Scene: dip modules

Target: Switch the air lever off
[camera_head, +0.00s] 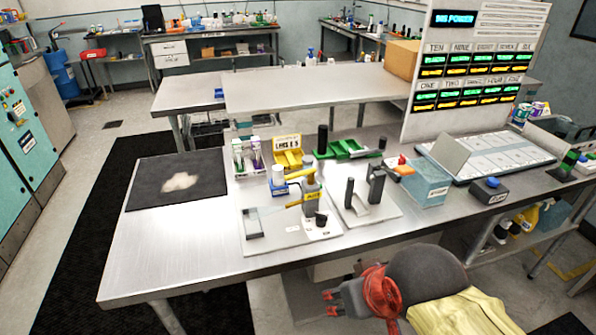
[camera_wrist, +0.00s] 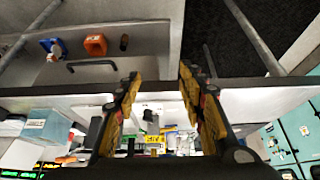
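A small fixture with a pale base plate (camera_head: 280,236) stands on the table near its front edge. Its grey post (camera_head: 312,200) carries a yellow label, too small to read, and a thin yellow lever (camera_head: 293,204) points left from it. A black knob (camera_head: 321,219) sits at the post's foot. I cannot tell for certain which part is the air lever. My gripper (camera_head: 333,299) is in front of the table, apart from the fixture. In the wrist view my gripper (camera_wrist: 160,78) is open and empty, its yellow-padded fingers spread, with the table's things beyond the tips.
A grey clamp-like stand (camera_head: 365,205) is right of the fixture. A blue-white box (camera_head: 424,183) and a black button box (camera_head: 488,190) stand farther right. The table's front left (camera_head: 170,250) is clear.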

